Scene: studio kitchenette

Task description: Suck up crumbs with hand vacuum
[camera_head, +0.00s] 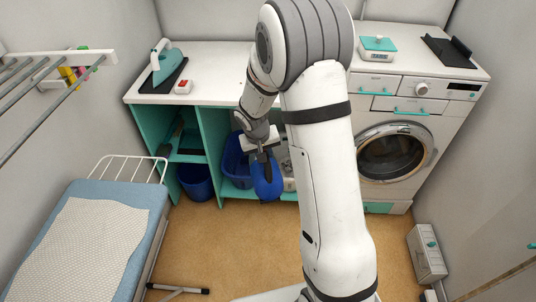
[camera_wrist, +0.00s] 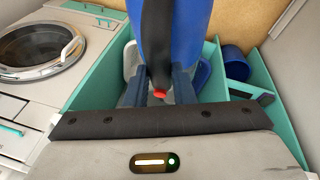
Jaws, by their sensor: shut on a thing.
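My gripper (camera_head: 262,150) is shut on a blue hand vacuum (camera_head: 268,182), in front of the open teal shelves under the counter. In the wrist view the fingers (camera_wrist: 160,88) close on the vacuum's dark handle (camera_wrist: 158,45), beside a red button. The vacuum's blue body (camera_wrist: 188,30) extends up out of the wrist view, so its nozzle end is hidden there. No crumbs can be made out in either view.
Blue tub (camera_head: 233,166) and blue bucket (camera_head: 196,182) sit at the teal shelves. An iron (camera_head: 161,66) stands on the counter. Washing machine (camera_head: 392,155) is at right, ironing board (camera_head: 140,250) at left, white box (camera_head: 427,254) lower right. Floor (camera_head: 235,235) between has free room.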

